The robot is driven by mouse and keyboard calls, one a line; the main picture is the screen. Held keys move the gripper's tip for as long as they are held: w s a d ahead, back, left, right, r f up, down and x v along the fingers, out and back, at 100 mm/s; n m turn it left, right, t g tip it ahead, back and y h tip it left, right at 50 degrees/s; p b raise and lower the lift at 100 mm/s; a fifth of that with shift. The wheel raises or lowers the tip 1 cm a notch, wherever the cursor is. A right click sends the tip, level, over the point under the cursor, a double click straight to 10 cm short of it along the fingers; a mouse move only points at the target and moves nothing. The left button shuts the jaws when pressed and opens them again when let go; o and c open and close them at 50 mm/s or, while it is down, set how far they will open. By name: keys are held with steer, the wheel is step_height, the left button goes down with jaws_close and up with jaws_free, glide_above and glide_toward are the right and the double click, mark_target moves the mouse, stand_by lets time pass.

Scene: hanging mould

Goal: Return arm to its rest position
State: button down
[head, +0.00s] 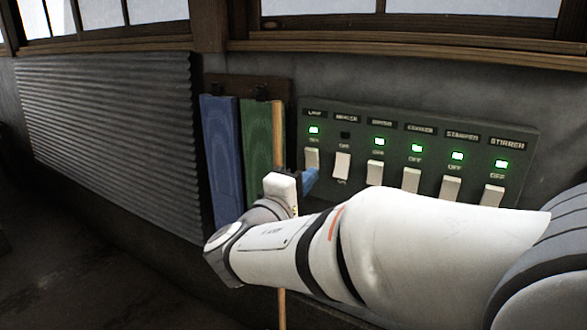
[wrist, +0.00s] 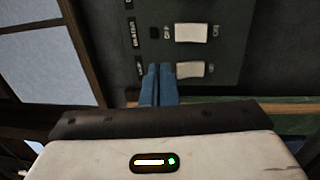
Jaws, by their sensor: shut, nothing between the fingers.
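My gripper (head: 311,177) is at the left end of the dark green switch panel (head: 415,112), its blue fingers just below the leftmost switch (head: 312,158). In the wrist view my gripper (wrist: 158,72) is shut and empty, its fingertips beside that switch (wrist: 192,69). I cannot tell whether they touch it. My white arm reaches in from the right across the lower part of the head view. The second switch (head: 342,166) has a dark lamp (head: 345,135) above it. The other switches in the row have lit green lamps.
A blue board (head: 221,150) and a green board (head: 257,140) hang left of the panel, with a thin wooden stick (head: 277,140) in front of the green one. Corrugated sheet (head: 110,130) covers the wall farther left. Windows run above. The floor at lower left looks clear.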

steer(key=s+d+r+m+g+y+p, duration=0.1)
steer(key=s+d+m+g+y+p, duration=0.35)
steer(key=s+d+g+p, duration=0.95)
steer(key=s+a+r+m+t+y+p, duration=0.1)
steer(key=s+a+r+m+y+p, duration=0.3)
steer(key=p, duration=0.8)
step_height(320, 180, up, 2)
steer(key=a+m+y, duration=0.2)
steer(key=y, duration=0.1)
steer(key=shift+s+a+p, duration=0.15)
steer(key=shift+s+p, duration=0.25)
steer(key=shift+m, duration=0.25)
